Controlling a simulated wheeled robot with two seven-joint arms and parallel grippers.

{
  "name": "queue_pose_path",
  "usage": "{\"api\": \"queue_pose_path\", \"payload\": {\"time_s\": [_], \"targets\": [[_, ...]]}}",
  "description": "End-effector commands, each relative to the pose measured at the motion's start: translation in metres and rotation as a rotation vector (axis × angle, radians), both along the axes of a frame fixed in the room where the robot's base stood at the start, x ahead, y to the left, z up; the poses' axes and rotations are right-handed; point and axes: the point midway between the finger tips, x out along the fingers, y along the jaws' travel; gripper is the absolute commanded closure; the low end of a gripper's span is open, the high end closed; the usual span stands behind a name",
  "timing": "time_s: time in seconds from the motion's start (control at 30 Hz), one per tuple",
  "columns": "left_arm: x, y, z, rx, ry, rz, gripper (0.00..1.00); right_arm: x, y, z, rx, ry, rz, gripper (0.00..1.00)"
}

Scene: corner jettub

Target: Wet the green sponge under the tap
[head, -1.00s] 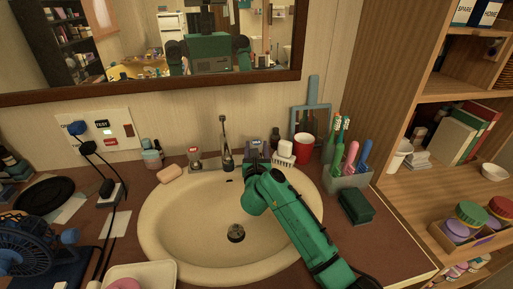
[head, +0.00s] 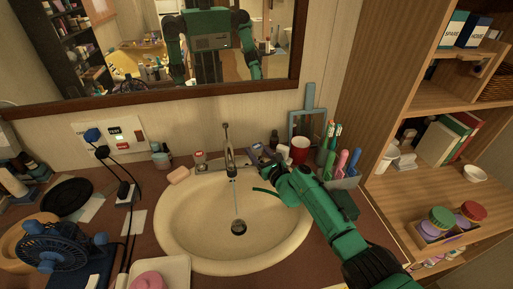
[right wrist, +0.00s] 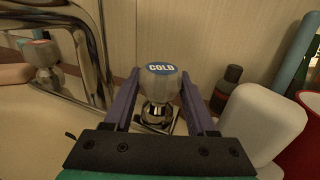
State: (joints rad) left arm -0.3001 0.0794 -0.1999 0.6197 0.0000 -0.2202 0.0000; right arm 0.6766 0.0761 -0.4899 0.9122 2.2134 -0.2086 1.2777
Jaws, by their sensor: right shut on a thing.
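The dark green sponge (head: 345,203) lies on the counter right of the basin, partly hidden behind my right arm. The tap (head: 228,145) stands at the back of the basin (head: 185,225), and a thin stream of water (head: 235,190) falls from it towards the drain. My right gripper (head: 262,157) is at the tap's right-hand knob. In the right wrist view the fingers stand on both sides of the grey knob (right wrist: 160,85) with a blue COLD cap, shut on it. My left gripper is not in view.
A red cup (head: 299,149) and a holder with brushes (head: 345,180) stand close to my right arm. A soap bar (head: 178,175) and the left knob (head: 200,160) are left of the tap. A blue fan (head: 50,245) stands at the left. The mirror hangs behind.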

Motion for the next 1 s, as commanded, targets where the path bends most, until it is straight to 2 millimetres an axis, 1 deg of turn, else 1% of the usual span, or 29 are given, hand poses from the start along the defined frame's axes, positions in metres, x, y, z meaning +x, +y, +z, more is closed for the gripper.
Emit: {"api": "queue_pose_path", "payload": {"time_s": [0.2, 0.53, 0.57, 0.6, 0.63, 1.0], "targets": [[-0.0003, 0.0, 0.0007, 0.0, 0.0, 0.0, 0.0, -0.0003, -0.0002, -0.0014, 0.001, 0.003, 0.032, 0.99], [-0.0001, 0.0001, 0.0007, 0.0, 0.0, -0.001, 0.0, -0.0003, -0.0001, -0.0015, 0.0, 0.002, 0.033, 0.99], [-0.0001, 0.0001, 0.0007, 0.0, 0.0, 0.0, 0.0, -0.0003, -0.0001, -0.0015, 0.0, 0.002, 0.033, 0.32], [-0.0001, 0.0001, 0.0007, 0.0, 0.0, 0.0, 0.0, -0.0002, 0.0, -0.0014, 0.0, 0.001, 0.032, 0.16], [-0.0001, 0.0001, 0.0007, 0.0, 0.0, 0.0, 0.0, -0.0002, 0.0, -0.0014, 0.0, 0.001, 0.032, 0.13], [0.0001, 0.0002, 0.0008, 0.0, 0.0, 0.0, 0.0, 0.0001, -0.0002, -0.0004, -0.001, -0.001, 0.032, 0.13]]}}
